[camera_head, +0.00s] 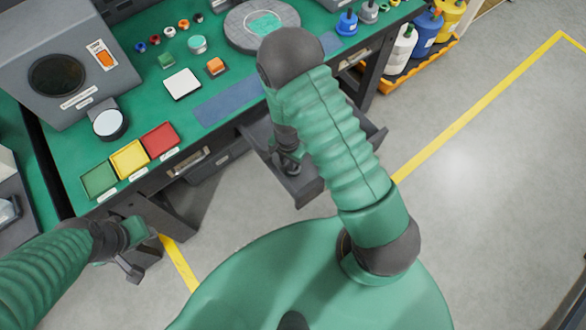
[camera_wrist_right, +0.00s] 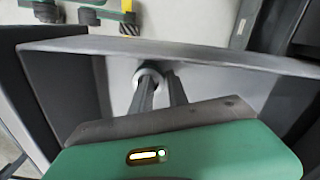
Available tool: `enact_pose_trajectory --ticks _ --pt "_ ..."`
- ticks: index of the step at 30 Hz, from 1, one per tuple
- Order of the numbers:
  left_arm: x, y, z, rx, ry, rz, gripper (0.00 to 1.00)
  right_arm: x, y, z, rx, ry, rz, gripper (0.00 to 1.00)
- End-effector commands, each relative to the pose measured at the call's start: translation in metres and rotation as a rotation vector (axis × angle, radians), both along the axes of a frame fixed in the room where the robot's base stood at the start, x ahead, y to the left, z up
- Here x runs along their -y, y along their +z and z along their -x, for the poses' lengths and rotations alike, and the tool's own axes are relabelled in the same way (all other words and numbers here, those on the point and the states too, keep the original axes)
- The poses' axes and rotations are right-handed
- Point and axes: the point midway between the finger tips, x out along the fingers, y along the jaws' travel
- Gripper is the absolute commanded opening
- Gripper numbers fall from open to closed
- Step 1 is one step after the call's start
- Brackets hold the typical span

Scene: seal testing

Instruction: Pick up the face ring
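A small pale ring with a greenish edge (camera_wrist_right: 148,70), which looks like the face ring, shows at my fingertips in the right wrist view. My right gripper (camera_wrist_right: 161,80) reaches into an open grey drawer (camera_head: 302,192). Its left finger overlaps the ring and its right finger is just beside it, with a narrow gap between them. I cannot tell whether they press on the ring. In the head view my right arm hides much of the drawer and the ring. My left gripper (camera_head: 140,258) is low at the left, in front of the bench; its finger gap is unclear.
The green bench (camera_head: 60,160) holds a grey testing box (camera_head: 105,100), green, yellow and red trays (camera_head: 129,159), small coloured parts and a round plate (camera_head: 240,38). Bottles (camera_head: 402,48) stand in an orange-edged tray at the right. Open floor lies right of the bench.

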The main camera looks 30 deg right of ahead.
Motion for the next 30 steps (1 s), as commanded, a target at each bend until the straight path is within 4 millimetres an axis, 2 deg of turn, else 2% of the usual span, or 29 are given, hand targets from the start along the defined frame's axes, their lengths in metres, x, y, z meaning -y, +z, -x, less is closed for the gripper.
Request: enact_pose_trajectory --ticks 2,8,13,26,30 --pt "0.000 -0.003 0.000 0.000 0.000 0.000 0.36 0.001 -0.009 0.000 0.000 -0.002 0.001 0.20" --pt "0.000 -0.002 0.000 0.000 0.000 0.000 0.36 0.000 -0.009 -0.001 0.002 -0.001 0.000 0.20" --pt "0.000 -0.002 0.000 0.000 0.000 0.000 0.36 0.000 -0.009 -0.001 0.002 -0.001 0.000 0.00" --pt "0.000 -0.002 0.000 0.000 0.000 0.000 0.36 0.000 -0.009 -0.001 0.002 -0.001 0.000 0.00" --pt "0.000 0.003 0.000 0.000 0.000 0.000 0.36 0.000 0.008 -0.001 0.004 0.002 0.001 0.00"
